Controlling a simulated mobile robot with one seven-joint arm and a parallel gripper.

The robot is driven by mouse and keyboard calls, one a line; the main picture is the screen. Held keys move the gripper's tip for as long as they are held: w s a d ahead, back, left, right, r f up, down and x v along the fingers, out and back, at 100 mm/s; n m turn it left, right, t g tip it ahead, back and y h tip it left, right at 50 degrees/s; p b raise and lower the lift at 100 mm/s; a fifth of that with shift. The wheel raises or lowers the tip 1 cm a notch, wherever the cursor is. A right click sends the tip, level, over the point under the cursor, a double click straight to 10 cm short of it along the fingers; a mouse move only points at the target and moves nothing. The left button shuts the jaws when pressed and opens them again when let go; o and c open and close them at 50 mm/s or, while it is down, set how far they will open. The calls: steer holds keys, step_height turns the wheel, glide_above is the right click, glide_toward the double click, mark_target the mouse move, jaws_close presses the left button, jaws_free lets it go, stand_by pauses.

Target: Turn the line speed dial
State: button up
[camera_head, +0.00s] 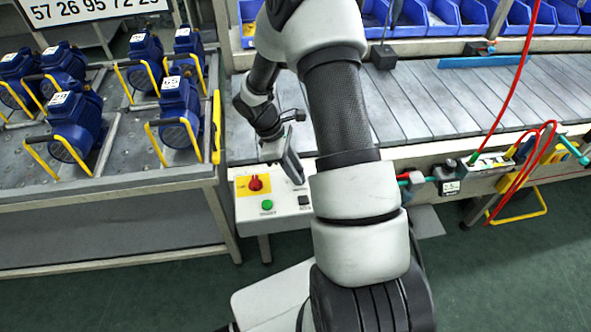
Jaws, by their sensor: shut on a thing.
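The control box (283,220) is a pale panel at the front of the line, below the conveyor. It carries a red rotary knob on a yellow plate (245,187), a green button (267,204) and a small black switch (304,200). My gripper (294,174) points down at the upper right of the panel, right of the red knob. It is shut with its fingertips at the panel face. The line speed dial is hidden behind the fingers, and they appear closed on it.
A grey slatted conveyor (450,95) runs behind the box. A rack (120,182) with several blue pumps with yellow handles stands at left. Blue bins (440,18) line the back. Red hoses (530,165) and fittings hang at right. My arm covers the area right of the box.

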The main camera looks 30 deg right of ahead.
steer(key=m+y, duration=0.1)
steer(key=m, duration=0.1)
steer(key=m+g, duration=0.1)
steer(key=m, duration=0.2)
steer(key=shift+w+d+m+y, duration=0.2)
steer(key=shift+m+y, duration=0.1)
steer(key=shift+y, duration=0.1)
steer(key=m+y, duration=0.1)
steer(key=m, duration=0.1)
steer(key=m+y, duration=0.1)
steer(key=m, duration=0.2)
steer(key=shift+d+g+b, duration=0.2)
steer(key=shift+g+b, duration=0.2)
steer(key=shift+m, duration=0.4)
steer(key=o, duration=1.1)
steer(key=shift+c, duration=0.2)
steer(key=v, duration=1.7)
steer(key=shift+w+r+p, duration=0.2)
steer(key=shift+p, duration=0.25)
